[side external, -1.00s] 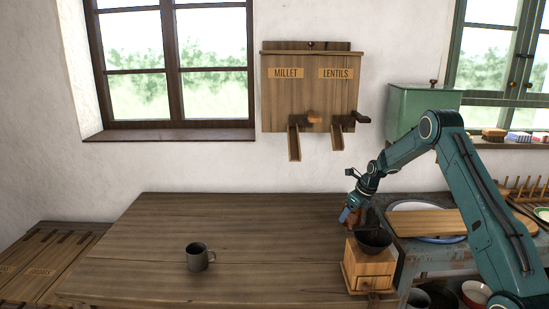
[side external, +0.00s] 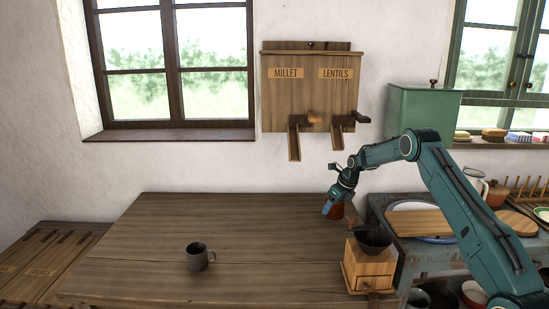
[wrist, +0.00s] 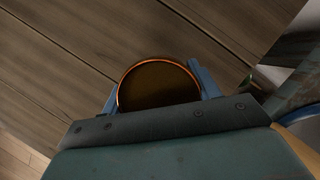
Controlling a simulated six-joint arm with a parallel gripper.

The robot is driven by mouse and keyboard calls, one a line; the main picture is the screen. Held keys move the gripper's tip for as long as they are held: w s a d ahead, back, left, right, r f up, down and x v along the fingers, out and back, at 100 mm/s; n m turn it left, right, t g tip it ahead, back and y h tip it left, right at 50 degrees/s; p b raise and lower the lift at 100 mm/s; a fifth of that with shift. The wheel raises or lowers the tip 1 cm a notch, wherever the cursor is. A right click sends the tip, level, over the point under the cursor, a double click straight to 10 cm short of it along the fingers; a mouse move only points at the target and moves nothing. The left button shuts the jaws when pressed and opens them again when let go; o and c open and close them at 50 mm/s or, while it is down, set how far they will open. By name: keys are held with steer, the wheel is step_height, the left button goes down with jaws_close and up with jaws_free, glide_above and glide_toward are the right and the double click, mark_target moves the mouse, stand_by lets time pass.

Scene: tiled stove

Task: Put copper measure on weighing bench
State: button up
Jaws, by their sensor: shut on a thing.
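The copper measure (wrist: 155,88) is a round cup with a bright copper rim and a dark inside, seen from above in the wrist view. My gripper (wrist: 154,90) is shut on it, with a blue finger on either side. In the side external view my gripper (side external: 331,207) holds the reddish measure (side external: 338,211) near the right back part of the plank-topped weighing bench (side external: 140,235). The fingers partly hide it there. The wrist view shows bench planks (wrist: 60,50) beyond the measure. I cannot tell its exact height above the bench.
MILLET and LENTILS dispensers (side external: 310,92) hang on the wall above. The bench's left and back are clear.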

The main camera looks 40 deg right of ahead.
mark_target(332, 212)
steer(key=shift+w, duration=0.3)
steer(key=shift+s+f, duration=0.1)
steer(key=shift+f, duration=1.6)
steer(key=shift+f, duration=0.15)
steer(key=o, duration=1.1)
steer(key=shift+v, duration=3.9)
